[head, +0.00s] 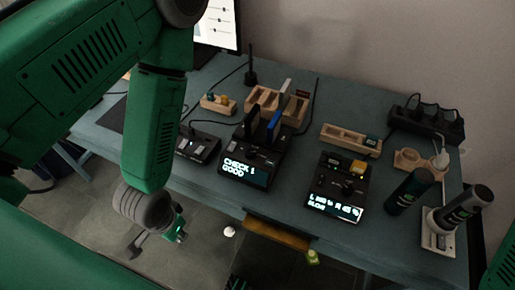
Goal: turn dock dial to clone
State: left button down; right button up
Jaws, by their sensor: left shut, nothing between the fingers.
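The dock (258,150) is a black box at the middle of the table. My left gripper (178,234) hangs below the grey wrist, in front of the table edge and down to the left of the dock. It is shut and empty, apart from the dock.
A second black device (338,190) with a yellow block and lit screen stands right of the dock. A small device (198,145) sits left. Wooden trays (350,139), a power strip (428,122) and dark bottles (409,192) crowd the back and right. An orange-brown drawer (276,234) shows below the front edge.

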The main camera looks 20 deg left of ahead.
aim_at(250, 153)
jog(key=k+j+z, duration=0.2)
jog(key=z, duration=0.15)
jog(key=k+j+z, duration=0.25)
jog(key=z, duration=0.15)
jog(key=k+j+z, duration=0.35)
jog(key=i+l, duration=0.1)
